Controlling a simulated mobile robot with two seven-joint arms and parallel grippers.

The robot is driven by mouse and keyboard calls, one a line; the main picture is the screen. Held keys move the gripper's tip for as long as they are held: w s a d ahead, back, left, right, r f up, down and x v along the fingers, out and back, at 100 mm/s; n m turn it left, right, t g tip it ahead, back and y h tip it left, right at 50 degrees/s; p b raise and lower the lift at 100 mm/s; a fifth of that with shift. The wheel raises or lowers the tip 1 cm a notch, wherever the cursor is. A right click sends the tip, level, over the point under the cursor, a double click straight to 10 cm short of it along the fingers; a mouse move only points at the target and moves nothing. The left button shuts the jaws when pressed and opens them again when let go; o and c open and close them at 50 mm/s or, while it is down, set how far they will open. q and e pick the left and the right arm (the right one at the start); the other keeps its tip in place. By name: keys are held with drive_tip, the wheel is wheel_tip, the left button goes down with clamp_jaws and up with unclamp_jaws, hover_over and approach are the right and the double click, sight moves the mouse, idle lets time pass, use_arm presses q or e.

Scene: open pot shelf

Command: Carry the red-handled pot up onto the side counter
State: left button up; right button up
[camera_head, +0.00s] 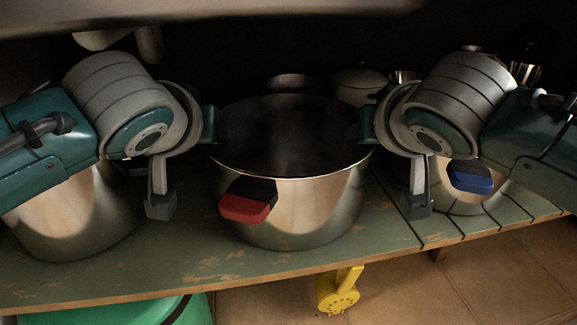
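The red-handled pot (305,210) is a wide open steel pot in the middle of the green, worn shelf. Its red and black handle (247,203) faces the front, and its inside is dark. My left gripper (211,125) is at the pot's left rim, and my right gripper (366,126) is at its right rim. The fingers are mostly hidden behind the wrists and in shadow, so I cannot tell whether they grip anything. The pot looks upright and appears to rest on the shelf. I cannot identify the side counter in this view.
A steel pot (75,215) stands close on the left. A blue-handled pot (462,200) stands on the right, on dark-lined boards. Lidded cookware (358,86) is behind. A yellow object (339,292) and a green container (170,312) are below the shelf edge. A surface hangs low overhead.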

use_arm(q)
drive_tip(key=shift+c, duration=0.3)
use_arm(e)
drive_tip(key=shift+c, duration=0.3)
use_arm(q)
clamp_jaws()
use_arm(e)
clamp_jaws()
use_arm(q)
drive_tip(key=shift+a+f, duration=0.1)
drive_tip(key=shift+a, duration=0.05)
use_arm(e)
drive_tip(key=shift+d, duration=0.15)
drive_tip(key=shift+r, duration=0.1)
